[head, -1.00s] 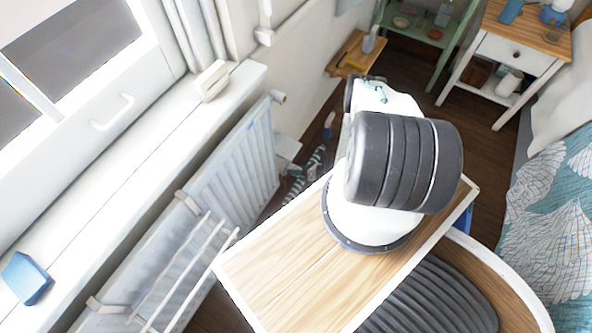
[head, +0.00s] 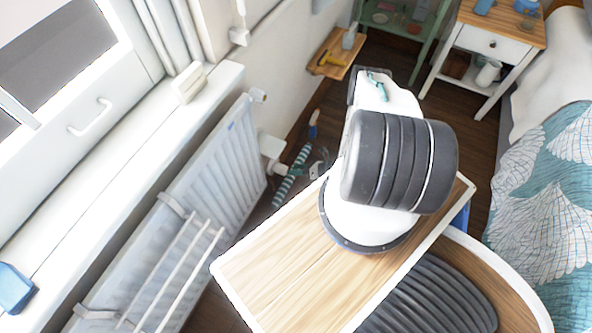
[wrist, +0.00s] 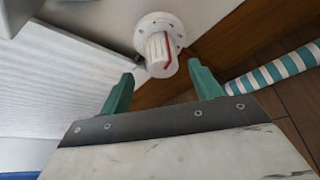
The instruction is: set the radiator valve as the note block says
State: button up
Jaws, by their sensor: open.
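The radiator valve (wrist: 160,52) is a white ribbed knob with a red mark on a round white base, ahead of my gripper in the wrist view. My gripper (wrist: 162,79) has two teal fingers spread apart, with nothing between them. The knob appears just beyond the gap between the fingertips, with no clear contact. In the head view, my arm hides most of the gripper. The white radiator (head: 215,165) stands under the window. No writing is readable; I cannot tell whether the pale block (head: 190,82) on the sill is the note block.
A teal-and-white striped roll (wrist: 275,68) lies on the floor to the right of the valve. A rail rack (head: 185,265) hangs on the radiator. A blue object (head: 15,288) is on the sill. A wooden wall shelf (head: 337,53), a white side table (head: 500,35) and a bed (head: 550,190) stand beyond.

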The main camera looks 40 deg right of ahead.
jog(key=shift+s+d+r, duration=0.1)
jog(key=shift+s+d, duration=0.15)
jog(key=shift+d, duration=0.05)
